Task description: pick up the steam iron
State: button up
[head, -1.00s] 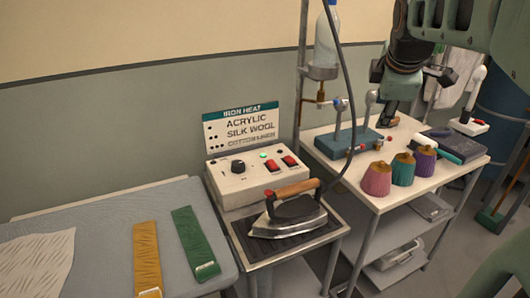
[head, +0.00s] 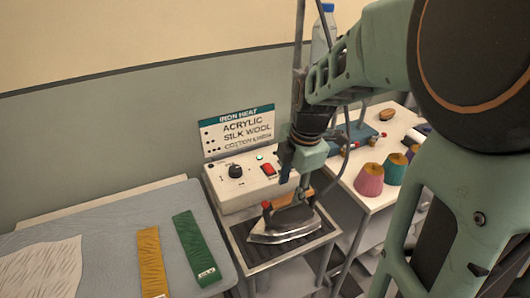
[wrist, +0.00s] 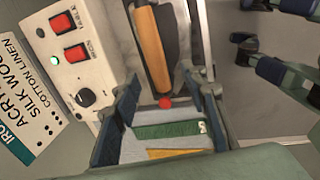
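The steam iron (head: 284,233), a silver soleplate with a dark body and wooden handle, sits on the ribbed rest of a small metal stand (head: 262,268). My gripper (head: 288,203) is above it in the head view, its fingers at the height of the handle and hiding part of it. In the wrist view the handle (wrist: 149,48) shows as a brown bar running between the lines of the two spread fingers. My gripper (wrist: 163,84) is open, with clear gaps beside the handle. I see no firm contact.
A control box (head: 238,185) with red switches stands right behind the iron, under a heat sign (head: 238,130). The ironing board (head: 105,240) with yellow and green straps is at left. Thread cones (head: 370,180) stand on the white table at right. A cord hangs near my arm.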

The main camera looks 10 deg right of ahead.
aim_at(288, 197)
jog(key=shift+w+a+f+p, duration=0.15)
jog(key=shift+w+f, duration=0.15)
jog(key=shift+f, duration=0.85)
jog(key=shift+w+d+f+p, duration=0.15)
jog(key=shift+w+f, duration=0.2)
jog(key=shift+f, duration=0.85)
jog(key=shift+w+a+f+p, duration=0.15)
jog(key=shift+w+f, duration=0.15)
jog(key=shift+f, duration=0.85)
grip_shut()
